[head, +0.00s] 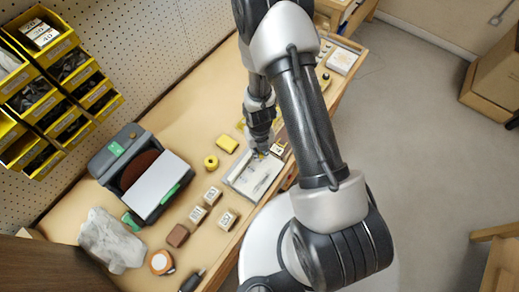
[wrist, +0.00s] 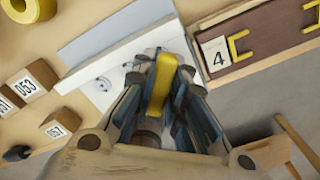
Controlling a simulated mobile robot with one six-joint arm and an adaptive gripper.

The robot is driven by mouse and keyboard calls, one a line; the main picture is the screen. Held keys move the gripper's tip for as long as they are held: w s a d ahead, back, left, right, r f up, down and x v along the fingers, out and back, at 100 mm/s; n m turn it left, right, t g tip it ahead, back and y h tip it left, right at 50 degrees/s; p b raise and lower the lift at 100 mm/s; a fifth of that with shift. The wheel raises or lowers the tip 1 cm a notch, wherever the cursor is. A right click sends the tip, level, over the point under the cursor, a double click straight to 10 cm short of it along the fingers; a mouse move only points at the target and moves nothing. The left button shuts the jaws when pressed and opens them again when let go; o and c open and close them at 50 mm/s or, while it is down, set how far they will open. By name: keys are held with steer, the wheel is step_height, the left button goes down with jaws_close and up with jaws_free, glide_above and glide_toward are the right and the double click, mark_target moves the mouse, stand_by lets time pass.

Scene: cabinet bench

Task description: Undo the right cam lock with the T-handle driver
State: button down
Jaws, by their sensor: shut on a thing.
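My gripper (head: 260,152) is above the far end of a pale panel (head: 240,183) on the bench. In the wrist view my gripper (wrist: 158,80) is shut on a yellow bar, which looks like the handle of the T-handle driver (wrist: 162,85). The driver's lower end is hidden, so I cannot tell whether it touches a lock. The white panel (wrist: 85,88) lies beneath, with a round cam lock (wrist: 103,84) showing left of the jaws. Another lock is not clearly visible; the jaws cover part of the panel.
A brown board with yellow brackets (wrist: 265,38) and a "4" label lies beside the panel. Numbered blocks (head: 197,214), a yellow roll (head: 211,162) and a grey machine (head: 118,152) stand left of it. Yellow bins (head: 70,62) hang on the pegboard.

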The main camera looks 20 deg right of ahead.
steer(key=shift+r+n+p, duration=0.1)
steer(key=shift+n+p, duration=0.2)
steer(key=shift+p, duration=0.3)
steer(key=shift+n, duration=1.8)
steer(key=shift+p, duration=0.4)
steer(key=shift+r+p, duration=0.4)
steer(key=shift+r, duration=0.1)
